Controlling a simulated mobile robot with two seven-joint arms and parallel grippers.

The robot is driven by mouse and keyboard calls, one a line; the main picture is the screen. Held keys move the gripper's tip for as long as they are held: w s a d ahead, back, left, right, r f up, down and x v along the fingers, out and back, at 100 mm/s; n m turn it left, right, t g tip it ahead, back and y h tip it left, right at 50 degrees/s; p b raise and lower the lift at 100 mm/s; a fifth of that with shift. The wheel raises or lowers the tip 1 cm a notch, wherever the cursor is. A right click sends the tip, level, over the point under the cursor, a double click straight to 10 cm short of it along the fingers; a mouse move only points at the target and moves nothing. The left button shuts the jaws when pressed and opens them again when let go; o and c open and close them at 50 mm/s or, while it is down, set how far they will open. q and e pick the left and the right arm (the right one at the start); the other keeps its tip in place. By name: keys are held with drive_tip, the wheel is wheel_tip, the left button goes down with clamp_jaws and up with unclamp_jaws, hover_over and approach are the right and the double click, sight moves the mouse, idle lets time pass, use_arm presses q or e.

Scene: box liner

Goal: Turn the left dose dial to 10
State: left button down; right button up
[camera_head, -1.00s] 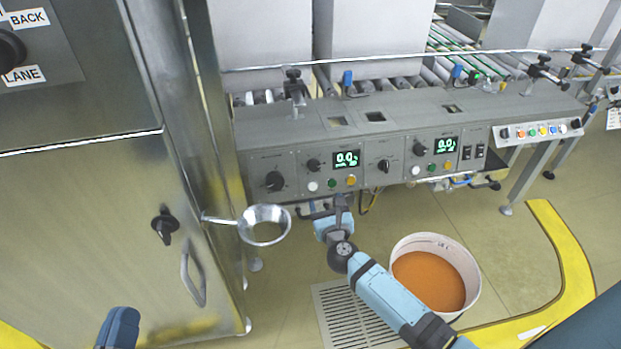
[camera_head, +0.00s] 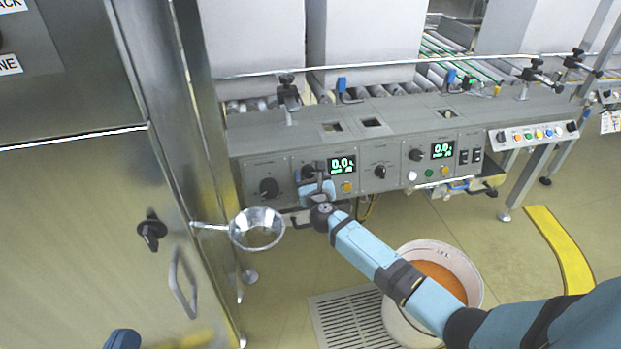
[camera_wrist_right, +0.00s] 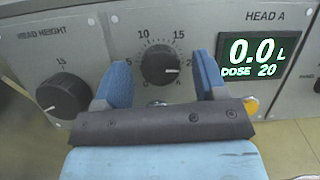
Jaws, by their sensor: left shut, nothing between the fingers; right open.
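The left dose dial is a black knob (camera_wrist_right: 160,67) under a 0–20 scale on the HEAD A panel. Its white pointer mark faces right, toward 20. The HEAD A display (camera_wrist_right: 254,57) reads 0.0 L and DOSE 20. In the head view the dial (camera_head: 308,171) sits just left of its display (camera_head: 341,164). My right gripper (camera_wrist_right: 158,64) is open, with one blue finger on each side of the dial and gaps to it. In the head view, my right gripper (camera_head: 317,187) partly covers the panel's lower buttons. My left gripper (camera_head: 122,339) is shut and empty at the bottom left edge.
The HEAD HEIGHT knob (camera_wrist_right: 63,97) is close left of my right gripper. A metal ring (camera_head: 257,229) juts out from the steel cabinet (camera_head: 80,230) on the left. A tub of orange material (camera_head: 445,279) stands on the floor below my right arm. A second dose dial (camera_head: 417,155) is further right.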

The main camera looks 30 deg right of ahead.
drive_tip(key=shift+w, duration=0.1)
drive_tip(key=c, duration=0.9)
